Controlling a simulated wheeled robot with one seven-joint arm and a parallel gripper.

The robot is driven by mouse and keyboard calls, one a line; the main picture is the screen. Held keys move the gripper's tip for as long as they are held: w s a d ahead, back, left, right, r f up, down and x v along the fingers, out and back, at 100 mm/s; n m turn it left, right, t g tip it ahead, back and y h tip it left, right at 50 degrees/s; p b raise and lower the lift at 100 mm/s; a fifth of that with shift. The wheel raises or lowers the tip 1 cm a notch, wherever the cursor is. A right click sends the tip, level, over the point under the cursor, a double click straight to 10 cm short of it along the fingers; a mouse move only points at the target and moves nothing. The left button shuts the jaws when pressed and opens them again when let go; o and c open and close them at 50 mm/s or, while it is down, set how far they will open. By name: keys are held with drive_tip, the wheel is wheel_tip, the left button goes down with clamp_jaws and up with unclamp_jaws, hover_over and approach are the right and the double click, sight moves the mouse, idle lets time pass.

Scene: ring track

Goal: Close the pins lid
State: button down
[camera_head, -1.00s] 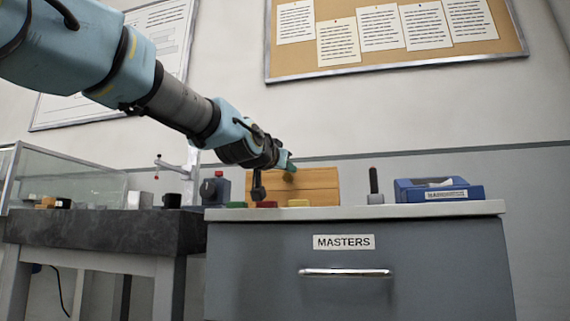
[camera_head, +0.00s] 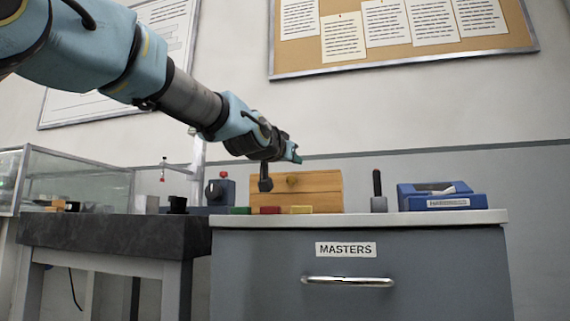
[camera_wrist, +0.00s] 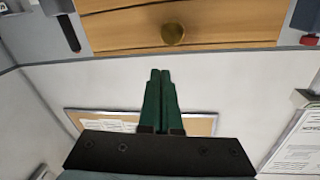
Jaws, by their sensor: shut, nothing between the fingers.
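A wooden box (camera_head: 325,189) with a round brass knob (camera_head: 291,180) on its front stands on the grey cabinet's top. I see no pins label, and I cannot tell which part is a lid or how it stands. The box (camera_wrist: 240,35) and knob (camera_wrist: 173,33) also show at the top of the wrist view. My gripper (camera_head: 297,158) is just above the box's top edge in the head view, apart from the knob. Its green fingers (camera_wrist: 160,72) are together and empty in the wrist view.
The MASTERS drawer (camera_head: 346,249) is below. A dark bench (camera_head: 110,235) with a glass case is at left.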

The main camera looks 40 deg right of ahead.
drive_tip(key=shift+s+a+f, duration=0.55)
drive_tip(key=shift+a+f, duration=0.35)
drive_tip(key=shift+a, duration=0.35)
drive_tip(key=shift+s+a+f, duration=0.5)
drive_tip(key=shift+a+f, duration=0.45)
drive_tip(key=shift+a, duration=0.25)
drive_tip(key=shift+s+a+f, duration=0.55)
drive_tip(key=shift+a+f, duration=0.35)
drive_tip(key=shift+a, duration=0.35)
